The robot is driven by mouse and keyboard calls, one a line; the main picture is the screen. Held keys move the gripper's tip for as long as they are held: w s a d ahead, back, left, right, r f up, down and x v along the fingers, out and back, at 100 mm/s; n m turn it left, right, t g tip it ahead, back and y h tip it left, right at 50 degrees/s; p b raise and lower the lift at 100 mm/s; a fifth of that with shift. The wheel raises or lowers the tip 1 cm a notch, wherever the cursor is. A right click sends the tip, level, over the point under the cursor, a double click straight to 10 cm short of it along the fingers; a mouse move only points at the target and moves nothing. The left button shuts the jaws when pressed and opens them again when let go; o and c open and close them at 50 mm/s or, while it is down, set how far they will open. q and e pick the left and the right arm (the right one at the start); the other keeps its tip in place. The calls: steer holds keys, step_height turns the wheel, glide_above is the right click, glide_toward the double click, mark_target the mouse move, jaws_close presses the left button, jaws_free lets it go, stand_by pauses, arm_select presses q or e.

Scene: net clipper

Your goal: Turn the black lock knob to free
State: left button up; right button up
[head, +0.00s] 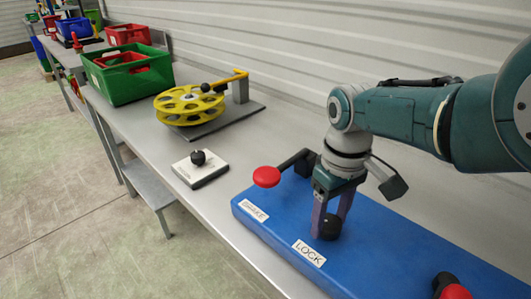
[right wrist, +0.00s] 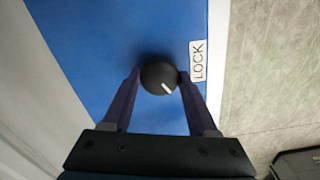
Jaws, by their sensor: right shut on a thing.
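The black lock knob (head: 329,228) stands on the blue panel (head: 400,262) behind the white LOCK label (head: 309,253). My right gripper (head: 328,226) points down with its fingers on both sides of the knob and is shut on it. In the right wrist view the round knob (right wrist: 158,77) sits between the two fingertips (right wrist: 159,80). A white pointer line on its top points toward the lower right of that view. The LOCK label (right wrist: 198,61) lies to its right there. My left gripper is not in view.
On the panel, a lever with a red knob (head: 267,177) stands near the BRAKE label (head: 253,210). Another red knob (head: 457,292) is at the lower right. A white plate with a black knob (head: 199,165), a yellow reel (head: 190,104) and a green crate (head: 128,75) stand farther along the bench.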

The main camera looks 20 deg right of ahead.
mark_target(330, 221)
steer(key=o, duration=1.4)
steer(key=shift+r, duration=0.1)
step_height(330, 221, up, 8)
steer(key=p, duration=0.7)
steer(key=shift+r, duration=0.9)
